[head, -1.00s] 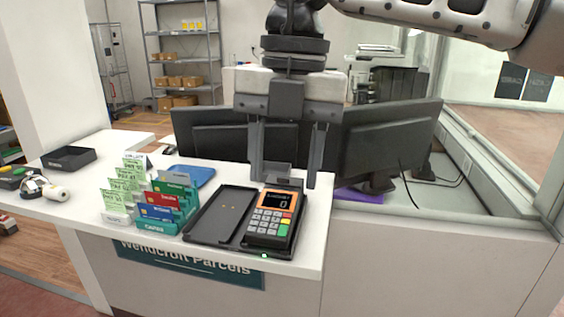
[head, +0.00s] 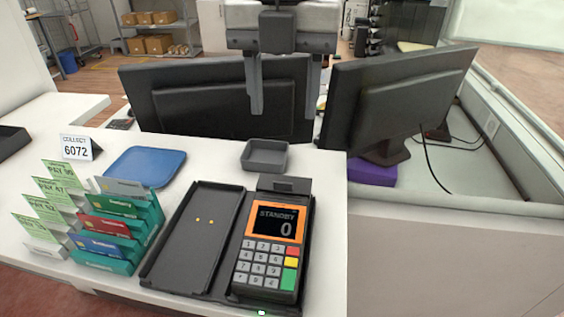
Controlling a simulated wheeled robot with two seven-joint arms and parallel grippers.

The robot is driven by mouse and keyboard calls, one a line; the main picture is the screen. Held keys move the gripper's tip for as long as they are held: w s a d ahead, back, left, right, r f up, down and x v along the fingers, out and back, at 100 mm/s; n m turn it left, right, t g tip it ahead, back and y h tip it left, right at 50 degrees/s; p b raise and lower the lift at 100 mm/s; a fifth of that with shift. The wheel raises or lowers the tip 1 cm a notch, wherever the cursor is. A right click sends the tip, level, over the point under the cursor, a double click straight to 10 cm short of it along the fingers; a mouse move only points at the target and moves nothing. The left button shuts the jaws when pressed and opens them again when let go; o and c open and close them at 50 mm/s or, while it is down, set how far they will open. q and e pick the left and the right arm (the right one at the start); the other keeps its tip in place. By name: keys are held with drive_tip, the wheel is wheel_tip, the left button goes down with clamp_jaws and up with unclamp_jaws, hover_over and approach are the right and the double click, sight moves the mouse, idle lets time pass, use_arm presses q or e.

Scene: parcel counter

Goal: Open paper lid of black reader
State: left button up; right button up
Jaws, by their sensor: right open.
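The black reader (head: 268,244) lies on the white counter near its right end. Its orange-framed screen reads STANDBY and 0, above a keypad with red, yellow and green keys. A raised dark block (head: 284,185) at its back end may be the paper lid; it looks closed, but I cannot be sure. My right gripper (head: 285,108) is above and behind the reader, pointing down. Its two fingers are apart with nothing between them, and they do not touch the reader. My left gripper is out of view.
A black tray (head: 197,238) lies left of the reader. Card holder (head: 120,232), green pay slips (head: 52,190), blue mat (head: 146,167), COLLECT 6072 sign (head: 77,148) and small grey tray (head: 264,155) share the counter. Monitors (head: 400,95) stand behind.

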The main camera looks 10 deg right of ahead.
sight(284, 188)
wheel_tip(284, 188, down, 11)
drive_tip(key=shift+w+f+p, duration=0.15)
drive_tip(key=shift+f+p, duration=0.05)
drive_tip(key=shift+p, duration=0.45)
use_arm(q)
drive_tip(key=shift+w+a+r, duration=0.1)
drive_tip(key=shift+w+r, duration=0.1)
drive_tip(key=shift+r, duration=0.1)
use_arm(e)
drive_tip(key=shift+f, duration=0.5)
drive_tip(key=c, duration=1)
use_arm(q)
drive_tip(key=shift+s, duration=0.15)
use_arm(e)
drive_tip(key=shift+r, duration=0.1)
